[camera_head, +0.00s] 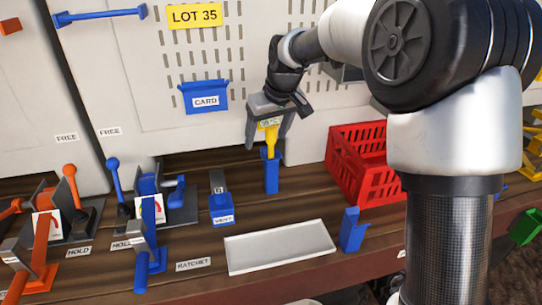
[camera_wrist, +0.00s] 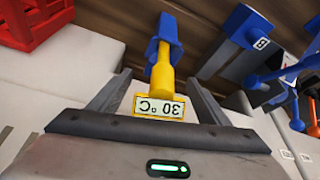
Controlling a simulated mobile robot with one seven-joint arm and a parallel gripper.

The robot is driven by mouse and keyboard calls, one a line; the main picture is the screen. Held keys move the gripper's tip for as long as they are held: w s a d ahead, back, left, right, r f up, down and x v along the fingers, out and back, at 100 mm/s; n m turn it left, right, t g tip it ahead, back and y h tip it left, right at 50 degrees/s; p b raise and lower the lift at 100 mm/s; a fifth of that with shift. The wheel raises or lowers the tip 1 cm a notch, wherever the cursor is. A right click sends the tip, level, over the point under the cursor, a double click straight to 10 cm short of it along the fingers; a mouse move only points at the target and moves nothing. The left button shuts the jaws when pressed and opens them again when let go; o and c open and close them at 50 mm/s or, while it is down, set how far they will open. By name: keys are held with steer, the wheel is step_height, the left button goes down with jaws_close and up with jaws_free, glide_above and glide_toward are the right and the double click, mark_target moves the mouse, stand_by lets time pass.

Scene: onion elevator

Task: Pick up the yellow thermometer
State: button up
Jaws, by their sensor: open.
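The yellow thermometer (camera_head: 270,136) stands upright in a blue holder (camera_head: 271,172) on the wooden bench in the head view. Its small display reads 30 °C in the wrist view (camera_wrist: 162,80), where the blue holder (camera_wrist: 163,38) shows beyond it. My gripper (camera_head: 268,137) is open above the holder, with its two fingers on either side of the thermometer's upper part. In the wrist view the fingers of my gripper (camera_wrist: 157,95) are apart, with gaps between each finger and the thermometer.
A red crate (camera_head: 350,178) stands right of the holder. A white tray (camera_head: 280,247) and a blue stand (camera_head: 351,232) are in front. A blue VENT device (camera_head: 221,205) and blue and orange levers are left. A blue CARD holder (camera_head: 205,97) hangs on the wall behind.

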steer(key=shift+w+a+f, duration=0.15)
steer(key=shift+w+f, duration=0.05)
steer(key=shift+f, duration=0.35)
steer(key=c, duration=1.3)
steer(key=shift+r, duration=0.15)
